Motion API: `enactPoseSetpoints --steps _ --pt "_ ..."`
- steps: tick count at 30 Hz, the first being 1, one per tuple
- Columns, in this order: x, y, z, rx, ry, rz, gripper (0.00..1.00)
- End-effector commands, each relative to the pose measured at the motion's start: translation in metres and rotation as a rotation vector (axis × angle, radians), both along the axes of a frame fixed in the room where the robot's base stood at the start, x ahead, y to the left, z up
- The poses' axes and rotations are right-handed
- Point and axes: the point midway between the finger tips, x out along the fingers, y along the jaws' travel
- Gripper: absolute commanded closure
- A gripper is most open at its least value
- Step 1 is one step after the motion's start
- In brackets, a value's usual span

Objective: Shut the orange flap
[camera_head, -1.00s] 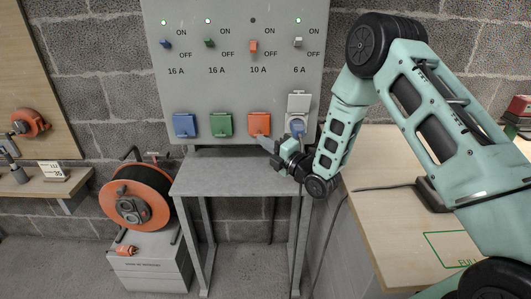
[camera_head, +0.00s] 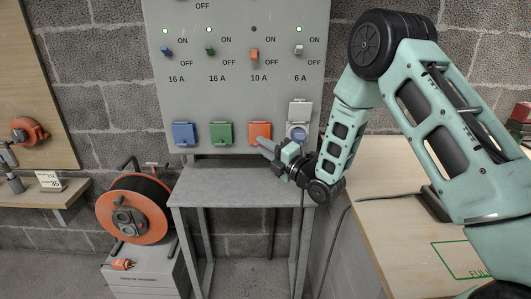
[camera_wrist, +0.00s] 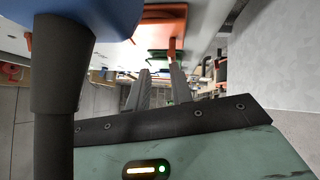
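The orange flap (camera_head: 260,134) is on the grey panel under the 10 A switch, right of the green flap (camera_head: 221,134). From the front it looks nearly flat. In the wrist view, an orange part (camera_wrist: 172,49) appears to stand out from the panel, so it may be ajar; I cannot tell its exact angle. My gripper (camera_head: 264,146) is at the flap's lower right edge; whether it touches is unclear. In the wrist view its two fingers (camera_wrist: 158,72) are apart, with nothing clearly held between them.
A blue plug with a thick dark sleeve (camera_wrist: 62,62) is close beside my gripper, at the 6 A socket under its raised grey flap (camera_head: 300,111). A blue flap (camera_head: 184,134) is farther left. A grey stand (camera_head: 235,186) is below; a wooden bench (camera_head: 400,245) is right.

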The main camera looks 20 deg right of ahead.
Motion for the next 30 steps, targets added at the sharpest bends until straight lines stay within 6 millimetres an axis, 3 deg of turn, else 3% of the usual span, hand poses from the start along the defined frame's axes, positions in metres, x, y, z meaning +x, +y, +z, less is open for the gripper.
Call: enactPoseSetpoints --steps 1,2,4,10,11,15,17,21,24,27,30 --pt "0.010 -0.008 0.037 0.007 -0.069 -0.023 1.00" --pt "0.009 -0.008 0.043 0.007 -0.069 -0.023 1.00" --pt "0.009 -0.007 0.056 0.007 -0.068 -0.022 0.88" --pt "0.008 -0.007 0.083 0.005 -0.066 -0.022 0.40" --pt "0.007 -0.007 0.085 0.004 -0.067 -0.022 0.19" --pt "-0.008 -0.019 0.079 0.009 0.000 -0.013 0.58" --pt "-0.025 -0.032 0.068 0.021 0.072 -0.007 0.69" --pt "-0.080 -0.064 0.040 0.083 0.279 -0.008 0.69" --pt "-0.110 -0.077 0.029 0.132 0.386 -0.018 0.69" --pt "-0.124 -0.082 0.023 0.159 0.438 -0.023 0.69" --pt "-0.120 -0.079 0.021 0.163 0.450 -0.021 0.69"
